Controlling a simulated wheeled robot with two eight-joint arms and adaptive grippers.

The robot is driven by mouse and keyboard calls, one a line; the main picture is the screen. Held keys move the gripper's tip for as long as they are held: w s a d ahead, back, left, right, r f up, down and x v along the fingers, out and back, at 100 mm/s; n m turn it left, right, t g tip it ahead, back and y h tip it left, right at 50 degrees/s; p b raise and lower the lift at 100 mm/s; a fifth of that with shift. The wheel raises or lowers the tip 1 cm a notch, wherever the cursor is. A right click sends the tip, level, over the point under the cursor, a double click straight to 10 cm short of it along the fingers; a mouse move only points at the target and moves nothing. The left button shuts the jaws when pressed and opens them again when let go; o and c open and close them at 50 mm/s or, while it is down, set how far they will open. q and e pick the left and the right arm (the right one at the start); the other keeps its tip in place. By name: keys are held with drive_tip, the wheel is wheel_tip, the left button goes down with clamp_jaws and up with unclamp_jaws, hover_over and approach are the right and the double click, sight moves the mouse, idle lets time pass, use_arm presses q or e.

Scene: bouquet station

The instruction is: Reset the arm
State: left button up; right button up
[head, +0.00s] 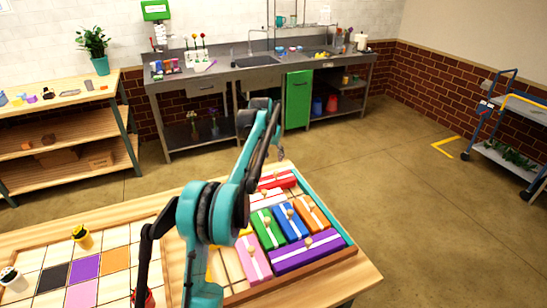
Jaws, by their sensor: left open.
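My left arm, teal and black, rises from the bottom of the head view across the worktable. My left gripper (279,148) is at its far end, above the back of the gift tray, partly hidden by its own links. It looks empty, with its jaws open. My right gripper is not in view. The teal-edged tray (345,254) holds several wrapped blocks, among them a green (267,230), a blue (289,222), an orange (312,214), a purple (306,250) and a pink one (253,259). My arm hides the tray's left part.
A tile board (120,237) with coloured squares lies on the table's left, near a yellow pot (82,237) and a white pot (13,279). Wooden shelves (62,136) stand back left. A steel sink counter (225,75) runs behind. The right floor is free up to a blue cart (508,115).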

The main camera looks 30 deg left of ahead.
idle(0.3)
use_arm(q)
drive_tip(key=s+d+r+t, duration=0.1)
drive_tip(key=s+d+r, duration=0.3)
drive_tip(key=s+d, duration=0.45)
drive_tip(key=s+d+r, duration=0.3)
drive_tip(key=s+d, duration=0.3)
drive_tip(key=s, duration=0.6)
drive_tip(key=s+d+f, duration=0.2)
drive_tip(key=s+f, duration=0.1)
drive_tip(key=s, duration=0.3)
drive_tip(key=s+d+f+t, duration=0.1)
drive_tip(key=s+d+f, duration=0.1)
drive_tip(key=s+f, duration=0.2)
drive_tip(key=s+d+f, duration=0.2)
drive_tip(key=s+f, duration=0.1)
drive_tip(key=s, duration=0.7)
drive_tip(key=shift+d+f+m+t, duration=0.25)
drive_tip(key=shift+d+m+t, duration=0.05)
drive_tip(key=shift+m, duration=0.1)
